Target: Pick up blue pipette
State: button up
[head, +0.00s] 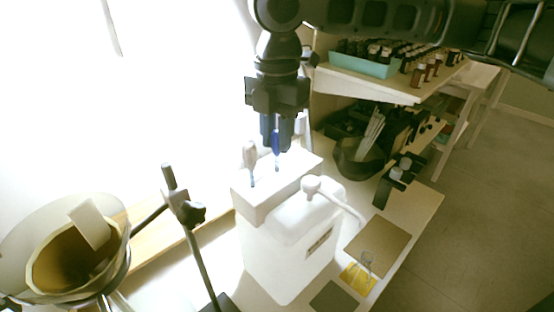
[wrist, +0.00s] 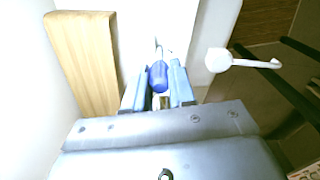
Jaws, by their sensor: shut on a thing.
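The blue pipette (head: 276,140) stands upright over the white box-shaped holder (head: 262,207), its lower tip at the holder's top. In the wrist view its blue top (wrist: 158,76) sits between the two fingers. My gripper (head: 277,132) comes down from above and is shut on the blue pipette; its fingers also show in the wrist view (wrist: 160,88). A second pipette with a pale grey body (head: 250,156) stands in the holder to the left. Whether the blue pipette's tip is still inside the holder is hard to tell.
A white jug with a spout (head: 290,245) stands right beside the holder. A clamp stand (head: 186,210) and a funnel (head: 75,260) are at the left. A dark bowl (head: 358,165) and a bottle shelf (head: 395,88) are at the right.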

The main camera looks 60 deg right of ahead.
notch_tip(320, 180, up, 9)
jog(key=shift+r, duration=0.55)
jog(key=shift+s, duration=0.1)
dwell(0.4)
